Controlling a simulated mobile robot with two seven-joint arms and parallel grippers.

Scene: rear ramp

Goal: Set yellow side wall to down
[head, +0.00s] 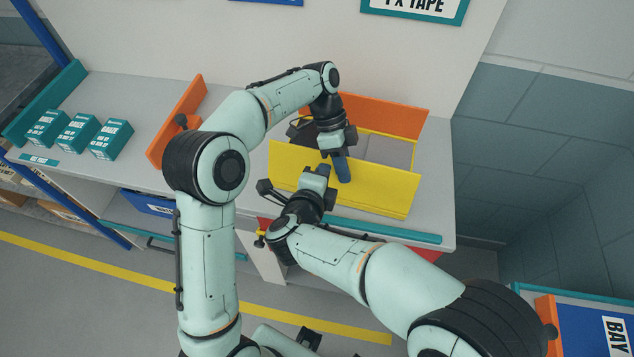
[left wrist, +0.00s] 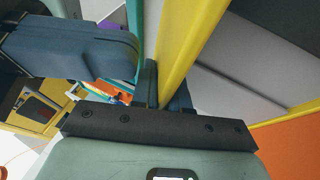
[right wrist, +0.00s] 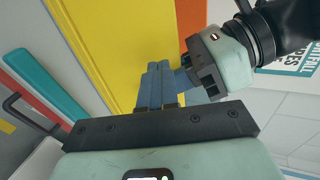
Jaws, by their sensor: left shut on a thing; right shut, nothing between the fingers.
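The yellow side wall (head: 385,192) is the near long wall of a box on the bench. It shows its broad outer face in the head view, and I cannot tell its exact tilt. My left gripper (head: 341,167) reaches over the box and is shut on the wall's upper edge near the middle. The yellow wall (left wrist: 195,50) runs between its fingers in the left wrist view. My right gripper (head: 322,171) is shut and empty, close in front of the wall's outer face. Its fingers (right wrist: 155,83) are together in the right wrist view; contact is unclear.
The box has an orange far wall (head: 390,117) and grey contents or panels inside (head: 388,150). An orange panel (head: 178,122) stands at its left. Teal boxes (head: 78,132) sit farther left on the grey bench (head: 150,90). A teal strip (head: 385,230) lines the bench's front edge.

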